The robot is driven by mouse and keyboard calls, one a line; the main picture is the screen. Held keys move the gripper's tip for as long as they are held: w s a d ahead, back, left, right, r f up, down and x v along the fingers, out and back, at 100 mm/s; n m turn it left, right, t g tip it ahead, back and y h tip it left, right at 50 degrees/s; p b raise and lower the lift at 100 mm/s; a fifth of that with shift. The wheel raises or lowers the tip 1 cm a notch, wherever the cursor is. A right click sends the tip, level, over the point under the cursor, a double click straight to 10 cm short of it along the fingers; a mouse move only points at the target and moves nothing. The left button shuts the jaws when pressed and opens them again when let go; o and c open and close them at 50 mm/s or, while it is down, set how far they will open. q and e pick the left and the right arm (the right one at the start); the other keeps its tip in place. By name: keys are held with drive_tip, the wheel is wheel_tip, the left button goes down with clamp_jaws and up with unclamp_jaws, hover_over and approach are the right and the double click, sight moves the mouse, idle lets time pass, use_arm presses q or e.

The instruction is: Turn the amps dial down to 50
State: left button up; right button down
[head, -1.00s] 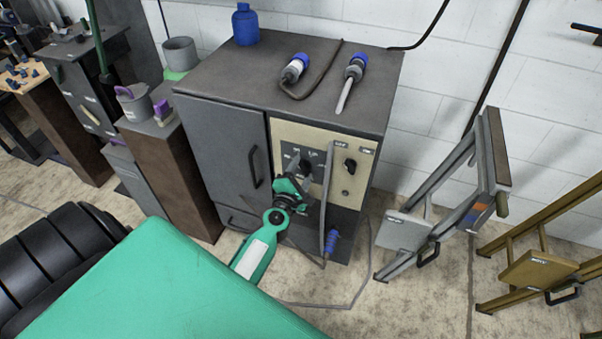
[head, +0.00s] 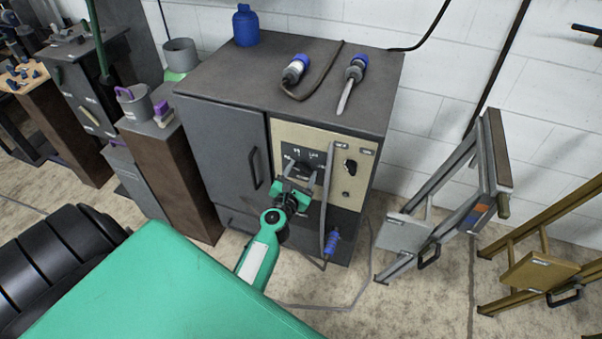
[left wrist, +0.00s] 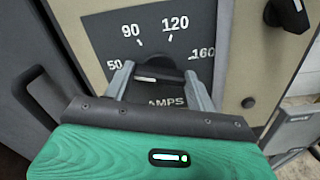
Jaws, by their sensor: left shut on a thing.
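The amps dial (left wrist: 158,74) is a black knob on a dark scale plate (left wrist: 105,40) marked 50, 90, 120, 160 and AMPS. A short white mark shows on the knob's left part, towards the 50 side. My left gripper (left wrist: 160,82) has its two grey fingers on either side of the knob and is shut on it. In the head view my left gripper (head: 298,181) is at the cream front panel (head: 338,188) of the grey cabinet, and the dial (head: 303,168) is partly hidden by it. My right gripper is in neither view.
A second black knob (head: 350,167) is right of the dial. A grey cable (head: 326,200) hangs down the panel beside my gripper to a blue plug (head: 332,243). The cabinet door handle (head: 255,168) is to the left. A grey folding frame (head: 440,210) stands to the right.

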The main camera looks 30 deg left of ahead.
use_arm(q)
drive_tip(key=shift+f+n, duration=0.1)
drive_tip(key=shift+n, duration=0.4)
drive_tip(key=o, duration=1)
drive_tip(key=shift+s, duration=0.1)
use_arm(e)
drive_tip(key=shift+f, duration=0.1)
use_arm(q)
drive_tip(key=shift+s, duration=0.3)
drive_tip(key=v, duration=0.4)
drive_tip(key=shift+d+f+b, duration=0.1)
drive_tip(key=shift+b, duration=0.3)
drive_tip(key=b, duration=0.3)
approach(302, 172)
drive_tip(key=shift+v, duration=2.35)
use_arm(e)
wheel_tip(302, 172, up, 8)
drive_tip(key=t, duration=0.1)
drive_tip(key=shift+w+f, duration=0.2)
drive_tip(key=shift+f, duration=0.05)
